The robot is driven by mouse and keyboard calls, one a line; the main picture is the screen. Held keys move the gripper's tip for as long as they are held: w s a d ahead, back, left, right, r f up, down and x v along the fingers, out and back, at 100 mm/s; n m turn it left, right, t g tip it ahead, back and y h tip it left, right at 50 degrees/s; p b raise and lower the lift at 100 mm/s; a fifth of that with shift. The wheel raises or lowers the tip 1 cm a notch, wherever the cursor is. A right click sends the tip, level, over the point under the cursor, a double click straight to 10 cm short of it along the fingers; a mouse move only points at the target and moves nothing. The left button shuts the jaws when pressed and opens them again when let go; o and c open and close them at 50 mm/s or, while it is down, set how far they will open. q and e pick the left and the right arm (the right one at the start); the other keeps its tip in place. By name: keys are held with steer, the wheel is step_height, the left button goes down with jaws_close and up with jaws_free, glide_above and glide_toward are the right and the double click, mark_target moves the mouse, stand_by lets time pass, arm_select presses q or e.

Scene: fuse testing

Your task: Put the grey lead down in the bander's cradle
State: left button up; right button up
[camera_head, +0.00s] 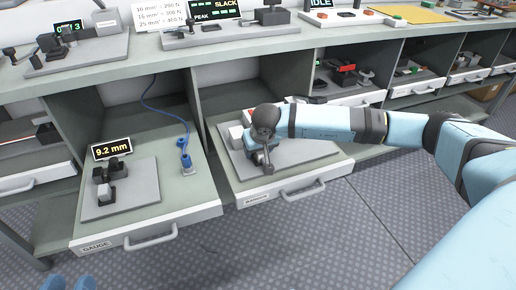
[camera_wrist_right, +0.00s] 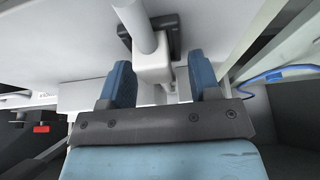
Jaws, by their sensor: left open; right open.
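The bander drawer (camera_head: 322,178) is pulled out in the middle of the head view, with a grey base plate in it. My right gripper (camera_head: 258,156) is low over this plate and hides much of the bander, so I cannot make out its cradle. In the right wrist view, my right gripper (camera_wrist_right: 161,82) is open, with a pale block on a light rod (camera_wrist_right: 135,22) showing between and beyond its fingers. I cannot tell whether they touch. I cannot pick out the grey lead with certainty.
The gauge drawer (camera_head: 190,208) is open at left, with a gauge display (camera_head: 112,148) reading 9.2 mm. A blue lead (camera_head: 165,112) runs into that drawer. The bench top (camera_head: 180,62) above carries several devices. The patterned floor in front is clear.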

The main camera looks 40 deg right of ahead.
steer(key=shift+s+r, duration=0.1)
steer(key=shift+r, duration=0.3)
arm_select(q)
steer(key=shift+s+d+r+n+p, duration=0.2)
steer(key=shift+r+n+p, duration=0.25)
steer(key=shift+p, duration=0.4)
steer(key=shift+s+d+r+n+p, duration=0.1)
steer(key=shift+s+r+n+p, duration=0.35)
steer(key=shift+p, duration=0.35)
steer(key=shift+s+d+r+n+p, duration=0.15)
steer(key=shift+r+n+p, duration=0.25)
steer(key=shift+p, duration=0.45)
arm_select(e)
steer(key=v, duration=1.2)
steer(key=shift+s+r, duration=0.25)
steer(key=shift+s, duration=0.05)
arm_select(q)
steer(key=shift+r, duration=0.15)
arm_select(e)
steer(key=shift+a, duration=0.2)
